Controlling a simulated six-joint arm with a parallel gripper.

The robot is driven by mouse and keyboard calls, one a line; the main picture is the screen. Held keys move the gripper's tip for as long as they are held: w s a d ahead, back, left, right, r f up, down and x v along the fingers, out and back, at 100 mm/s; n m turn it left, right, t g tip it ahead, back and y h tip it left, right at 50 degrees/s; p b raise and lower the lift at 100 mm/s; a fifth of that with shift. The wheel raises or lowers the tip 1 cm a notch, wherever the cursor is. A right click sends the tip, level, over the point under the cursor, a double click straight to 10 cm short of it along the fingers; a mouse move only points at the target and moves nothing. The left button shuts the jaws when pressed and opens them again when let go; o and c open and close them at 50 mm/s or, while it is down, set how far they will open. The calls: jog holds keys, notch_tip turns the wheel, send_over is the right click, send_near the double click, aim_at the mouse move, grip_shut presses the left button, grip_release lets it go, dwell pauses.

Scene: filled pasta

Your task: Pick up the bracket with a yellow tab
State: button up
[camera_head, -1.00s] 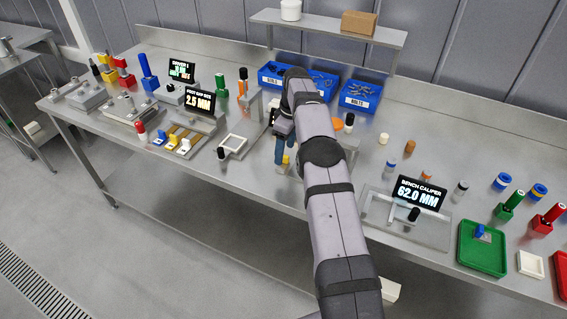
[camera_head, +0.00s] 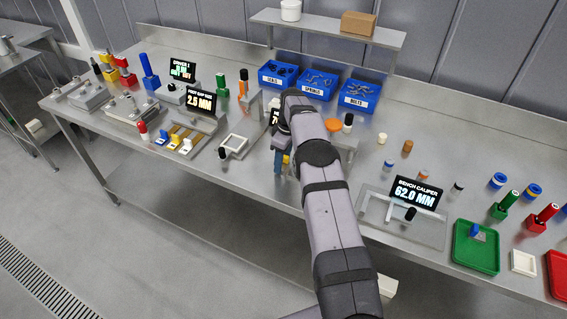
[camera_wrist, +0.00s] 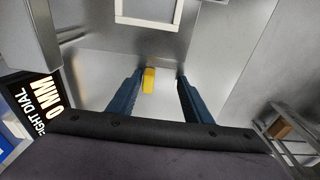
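My gripper (camera_wrist: 155,90) points down over the steel bench with its two dark blue fingers spread apart. In the head view my gripper (camera_head: 281,155) is beside a yellow piece (camera_head: 286,160), partly hidden by my arm. Small pieces with blue and yellow parts (camera_head: 171,141) also sit in the slotted tray further left.
A height dial display (camera_wrist: 38,105) stands close at the left in the wrist view. Blue bins (camera_head: 318,84) stand behind my arm. A bench caliper (camera_head: 415,195) and a green tray (camera_head: 475,262) are right.

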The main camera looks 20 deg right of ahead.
jog(key=c, duration=0.6)
jog(key=shift+r, duration=0.1)
jog(key=shift+w+r+b, duration=0.1)
jog(key=shift+r+b, duration=0.3)
jog(key=shift+r, duration=0.15)
notch_tip(320, 180, up, 9)
jog(key=shift+b, duration=0.3)
jog(key=shift+f, duration=0.1)
notch_tip(320, 180, up, 6)
jog(key=p, duration=0.7)
jog(key=shift+p, duration=0.3)
